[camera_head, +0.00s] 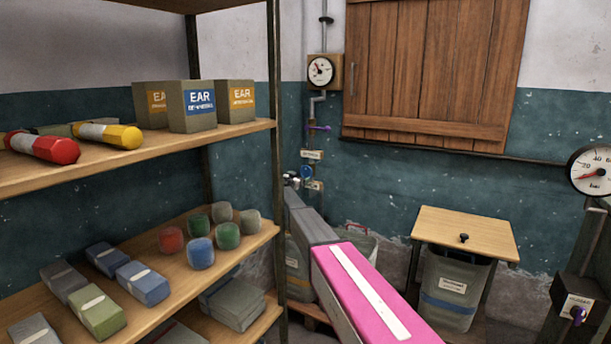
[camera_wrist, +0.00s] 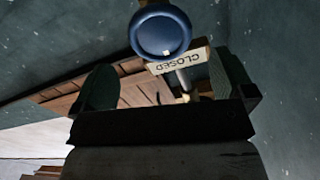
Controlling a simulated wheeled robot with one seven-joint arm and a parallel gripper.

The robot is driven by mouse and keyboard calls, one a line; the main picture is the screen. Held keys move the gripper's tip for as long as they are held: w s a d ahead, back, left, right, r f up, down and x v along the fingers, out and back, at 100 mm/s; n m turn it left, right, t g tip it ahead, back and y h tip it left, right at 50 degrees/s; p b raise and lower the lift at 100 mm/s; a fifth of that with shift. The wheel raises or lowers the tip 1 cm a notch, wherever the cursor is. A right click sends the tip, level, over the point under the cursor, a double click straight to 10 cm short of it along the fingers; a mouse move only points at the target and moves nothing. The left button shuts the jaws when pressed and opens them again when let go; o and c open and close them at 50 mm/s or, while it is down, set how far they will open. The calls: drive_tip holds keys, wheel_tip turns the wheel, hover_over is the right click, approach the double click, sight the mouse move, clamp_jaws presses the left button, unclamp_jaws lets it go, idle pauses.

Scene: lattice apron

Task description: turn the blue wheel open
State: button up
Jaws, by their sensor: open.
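The blue wheel (camera_head: 307,171) is small on the dark green wall in the head view, on a pipe below the round gauge. In the wrist view the blue wheel (camera_wrist: 161,32) is large at the top centre, seen face-on. A label reading CLOSED (camera_wrist: 181,61) shows upside down beside it. My gripper (camera_head: 293,181) is at the end of my arm, close to the wheel in the head view. In the wrist view my gripper (camera_wrist: 168,82) has its two dark fingers apart with nothing held between them. The wheel appears beyond the fingertips; contact cannot be told.
A purple handle (camera_head: 319,128) sits above on the same pipe, under a gauge (camera_head: 320,71). A shelf (camera_head: 150,161) with boxes, jars and rolls stands at the left. A wooden shutter (camera_head: 430,70) is on the wall. A small table (camera_head: 465,228) and a bin (camera_head: 451,290) stand right.

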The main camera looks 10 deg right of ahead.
sight(305, 174)
drive_tip(key=x, duration=0.8)
drive_tip(key=shift+w+d, duration=0.25)
drive_tip(key=c, duration=0.6)
